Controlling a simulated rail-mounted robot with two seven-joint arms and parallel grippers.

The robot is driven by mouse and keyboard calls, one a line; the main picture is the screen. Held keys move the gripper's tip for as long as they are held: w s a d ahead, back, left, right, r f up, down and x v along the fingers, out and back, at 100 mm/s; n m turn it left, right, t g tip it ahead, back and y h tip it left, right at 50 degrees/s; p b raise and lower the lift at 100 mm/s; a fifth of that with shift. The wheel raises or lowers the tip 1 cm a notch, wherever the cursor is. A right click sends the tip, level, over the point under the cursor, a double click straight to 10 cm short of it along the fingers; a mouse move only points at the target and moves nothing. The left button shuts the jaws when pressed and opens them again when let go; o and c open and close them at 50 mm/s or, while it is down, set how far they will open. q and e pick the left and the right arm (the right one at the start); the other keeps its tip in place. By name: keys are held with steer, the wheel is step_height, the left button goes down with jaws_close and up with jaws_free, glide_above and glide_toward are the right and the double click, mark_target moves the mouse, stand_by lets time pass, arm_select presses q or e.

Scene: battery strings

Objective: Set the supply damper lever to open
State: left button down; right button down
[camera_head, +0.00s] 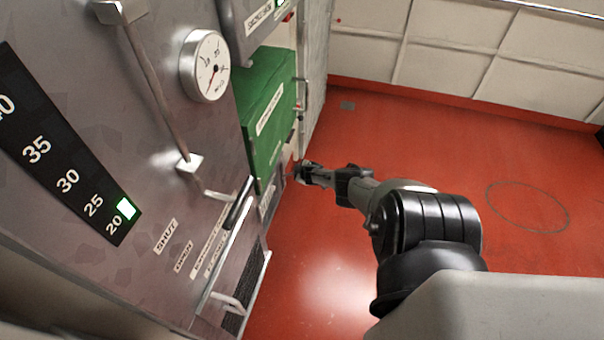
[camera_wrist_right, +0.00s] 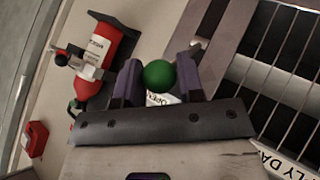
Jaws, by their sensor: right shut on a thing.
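In the right wrist view a round green knob (camera_wrist_right: 159,76) sits between the two purple fingers of my right gripper (camera_wrist_right: 158,80), which is shut on it. A white label reading in part "OPEN" (camera_wrist_right: 160,98) shows just below the knob, partly hidden. The lever's shaft is hidden. A cut-off label with "PLY DA" (camera_wrist_right: 285,163) shows at lower right. In the head view my right gripper (camera_head: 303,173) is at the far lower edge of the wall units; the knob cannot be made out there. My left gripper is not in view.
A slatted grille (camera_wrist_right: 275,75) is right of the gripper in the wrist view, and a red extinguisher (camera_wrist_right: 108,58) is at left. The head view shows a grey panel (camera_head: 120,150), a round gauge (camera_head: 207,66), a green box (camera_head: 267,110) and clear red floor (camera_head: 420,130).

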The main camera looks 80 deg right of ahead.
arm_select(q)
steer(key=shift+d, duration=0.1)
arm_select(e)
steer(key=shift+w+d+r, duration=0.1)
steer(key=shift+w+r, duration=0.15)
steer(key=shift+w, duration=0.2)
steer(key=c, duration=1.2)
jaws_free()
steer(key=shift+o, duration=0.8)
steer(key=shift+w+d+r, duration=0.1)
steer(key=shift+w, duration=0.2)
steer(key=shift+o, duration=0.7)
steer(key=shift+w+d+r, duration=0.1)
steer(key=shift+w+d, duration=0.05)
steer(key=shift+w, duration=0.1)
steer(key=shift+o, duration=0.6)
steer(key=shift+s, duration=0.4)
arm_select(q)
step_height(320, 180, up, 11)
steer(key=p, duration=1.1)
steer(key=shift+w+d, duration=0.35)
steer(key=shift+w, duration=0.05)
arm_select(e)
steer(key=v, duration=1.3)
steer(key=shift+s+a, duration=0.2)
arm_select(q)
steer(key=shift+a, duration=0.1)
arm_select(e)
steer(key=shift+r, duration=0.1)
